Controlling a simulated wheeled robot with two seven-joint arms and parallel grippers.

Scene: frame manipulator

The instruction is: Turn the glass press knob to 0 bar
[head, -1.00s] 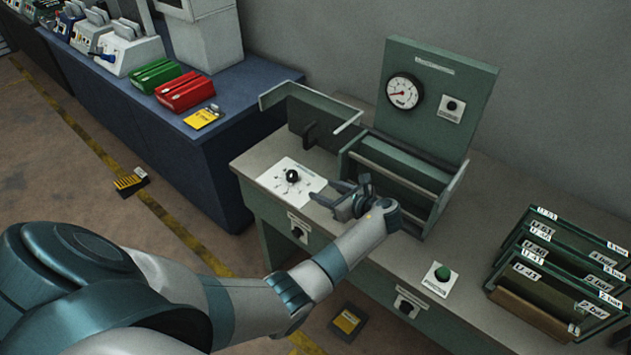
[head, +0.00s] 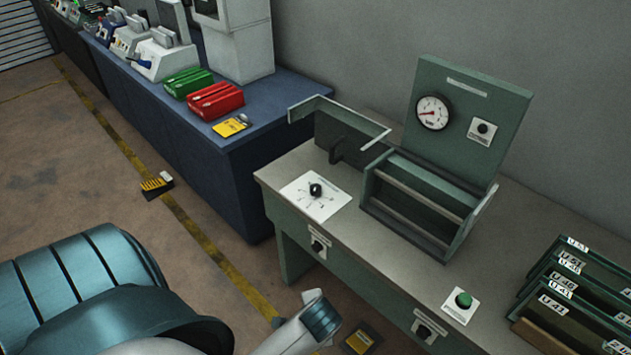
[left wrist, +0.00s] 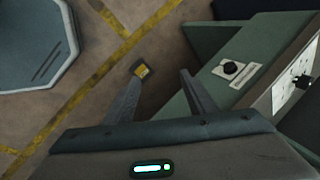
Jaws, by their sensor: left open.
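A black knob (head: 315,190) stands on a white marked dial plate (head: 325,207) on top of the grey workbench; its setting is too small to read. In the left wrist view this knob (left wrist: 302,82) shows at the right edge. A second black knob (head: 318,246) sits on the bench front below it and also shows in the left wrist view (left wrist: 232,68). My left gripper (left wrist: 160,76) is open and empty, over the floor in front of the bench, apart from both knobs. In the head view only part of my left arm shows. My right gripper is not in view.
A green press frame (head: 420,205) stands beside the dial, with a round gauge (head: 432,112) behind it. A green button (head: 464,299) and green racks (head: 570,290) are to the right. A blue bench (head: 190,140) stands left. The bench top around the dial is clear.

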